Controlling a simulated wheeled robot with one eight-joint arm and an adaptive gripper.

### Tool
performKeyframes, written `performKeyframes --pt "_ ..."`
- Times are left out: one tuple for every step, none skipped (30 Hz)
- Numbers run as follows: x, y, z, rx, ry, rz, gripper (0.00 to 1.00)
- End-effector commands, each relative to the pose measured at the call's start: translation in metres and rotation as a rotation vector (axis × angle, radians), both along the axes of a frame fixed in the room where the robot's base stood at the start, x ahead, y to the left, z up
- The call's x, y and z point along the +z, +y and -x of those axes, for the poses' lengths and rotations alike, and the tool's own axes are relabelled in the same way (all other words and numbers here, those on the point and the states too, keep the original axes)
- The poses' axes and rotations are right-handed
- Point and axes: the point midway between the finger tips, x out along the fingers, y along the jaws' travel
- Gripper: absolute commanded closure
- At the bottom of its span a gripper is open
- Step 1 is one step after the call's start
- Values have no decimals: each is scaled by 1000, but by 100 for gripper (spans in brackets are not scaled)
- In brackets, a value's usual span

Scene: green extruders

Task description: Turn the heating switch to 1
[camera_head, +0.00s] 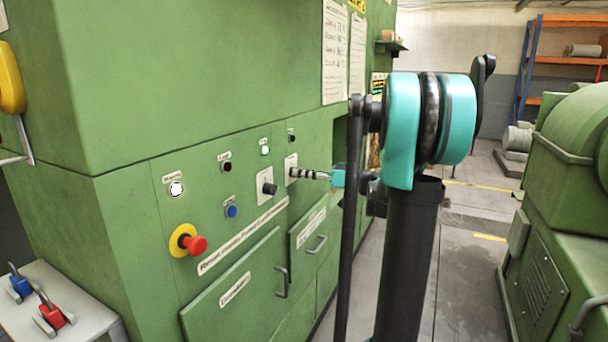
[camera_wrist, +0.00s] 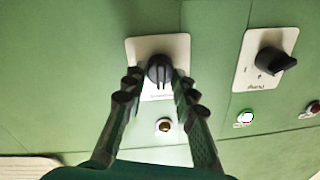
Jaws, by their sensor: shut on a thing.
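My gripper (camera_head: 296,172) reaches in from the right to the green control panel in the head view. In the wrist view my gripper (camera_wrist: 160,78) has its two dark fingers on either side of a black rotary knob (camera_wrist: 159,66), shut on it. The knob sits on a white plate (camera_wrist: 136,47); this plate also shows behind the fingertips in the head view (camera_head: 290,160). The plate's lettering is partly hidden by the fingers and too small to read, so I cannot tell the knob's setting or whether it is the heating switch.
A second black rotary knob (camera_head: 268,186) is beside it, also seen in the wrist view (camera_wrist: 274,62). A red emergency button (camera_head: 195,244), a blue button (camera_head: 231,211) and a lit green lamp (camera_head: 265,150) are on the panel. Drawer handles (camera_head: 283,282) stick out below. Another green machine (camera_head: 560,180) stands right.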

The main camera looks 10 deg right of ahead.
Motion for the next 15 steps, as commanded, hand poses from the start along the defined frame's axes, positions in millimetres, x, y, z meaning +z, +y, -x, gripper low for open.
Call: performKeyframes --pt "0 0 0 0 23 -17 100" --pt "0 0 0 -1 40 -30 100" --pt "0 0 0 -1 64 -48 100" --pt "0 0 0 0 84 -62 100" --pt "0 0 0 0 104 -76 100" --pt "0 -1 0 -1 133 -98 100" --pt "0 -1 0 0 155 -114 100" --pt "-1 -1 0 0 178 -130 100" --pt "-1 -1 0 -1 209 -153 100" --pt "-1 -1 0 -1 232 -169 100" --pt "-1 -1 -1 -1 255 -186 100" --pt "-1 -1 -1 -1 287 -208 100" --pt "-1 -1 -1 -1 309 -225 100" --pt "-1 -1 -1 -1 333 -242 100" --pt "-2 -1 -1 -1 364 -265 100"
